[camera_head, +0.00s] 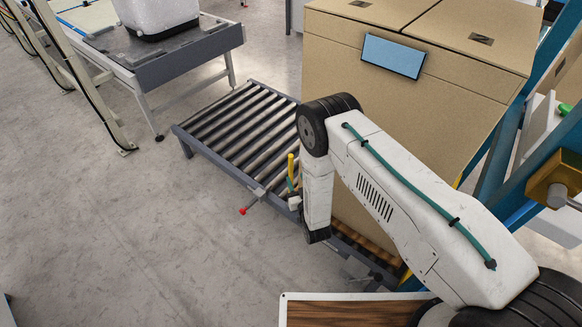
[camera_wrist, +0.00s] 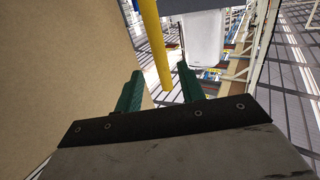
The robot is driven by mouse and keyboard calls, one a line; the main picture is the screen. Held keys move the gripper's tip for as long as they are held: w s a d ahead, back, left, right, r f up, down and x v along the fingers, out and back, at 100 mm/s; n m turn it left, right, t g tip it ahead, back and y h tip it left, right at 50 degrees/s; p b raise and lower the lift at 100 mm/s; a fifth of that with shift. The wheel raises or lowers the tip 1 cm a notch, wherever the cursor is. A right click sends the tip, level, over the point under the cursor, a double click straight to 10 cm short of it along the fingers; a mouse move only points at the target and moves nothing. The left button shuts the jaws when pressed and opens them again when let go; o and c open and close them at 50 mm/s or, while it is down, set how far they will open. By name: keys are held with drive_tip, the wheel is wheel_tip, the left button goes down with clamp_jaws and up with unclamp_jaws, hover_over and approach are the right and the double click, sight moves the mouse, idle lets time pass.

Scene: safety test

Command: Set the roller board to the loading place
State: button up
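The roller board (camera_head: 233,125) is a low grey-framed bed of dark rollers in the middle of the head view. A yellow upright handle (camera_head: 291,168) stands at its near side, with a red-tipped rod (camera_head: 243,211) beside it. My gripper is largely hidden behind my arm in the head view. In the wrist view my gripper (camera_wrist: 160,90) has its two green fingers apart. The yellow handle (camera_wrist: 152,40) reaches between or just beyond the fingers. Gaps show on both sides of it, so it does not look clamped.
A large cardboard box (camera_head: 340,60) stands on a pallet at the right end of the rollers, close to my arm; it also fills the wrist view's left (camera_wrist: 60,60). A grey table (camera_head: 175,60) bearing a white container (camera_head: 155,12) stands behind left. The left floor is clear.

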sight(292, 169)
drive_tip(key=x, duration=0.7)
drive_tip(key=shift+w, duration=0.15)
clamp_jaws()
